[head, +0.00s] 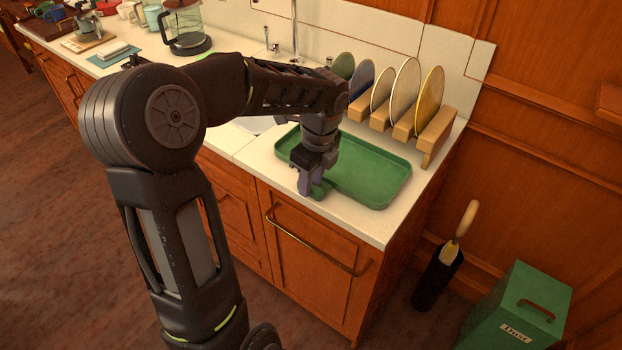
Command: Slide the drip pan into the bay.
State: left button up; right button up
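A green tray-like pan (378,190), which looks like the drip pan, lies flat on the white counter in front of the dish rack. My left gripper (313,188) points down at the pan's near left edge, close to the counter's front. A small green part (322,188) shows at its fingertips and may be a grip of the pan. I cannot tell whether the fingers are closed on it. My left wrist hides part of the pan's left side. No bay can be made out for certain. My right gripper is not in view.
A wooden dish rack (436,135) with several upright plates stands behind the pan. The sink (255,124) and tap (294,35) lie to the left, and a glass coffee pot (185,28) farther left. A green dust bin (520,312) and a black holder (437,277) stand on the floor at right.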

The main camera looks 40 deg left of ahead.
aim_at(324, 181)
pick_arm(q)
grip_shut()
jog(key=shift+w, duration=0.1)
dwell(0.4)
jog(key=shift+w+p, duration=0.45)
jog(key=shift+w, duration=0.8)
jog(key=shift+w+p, duration=0.5)
jog(key=shift+w, duration=0.6)
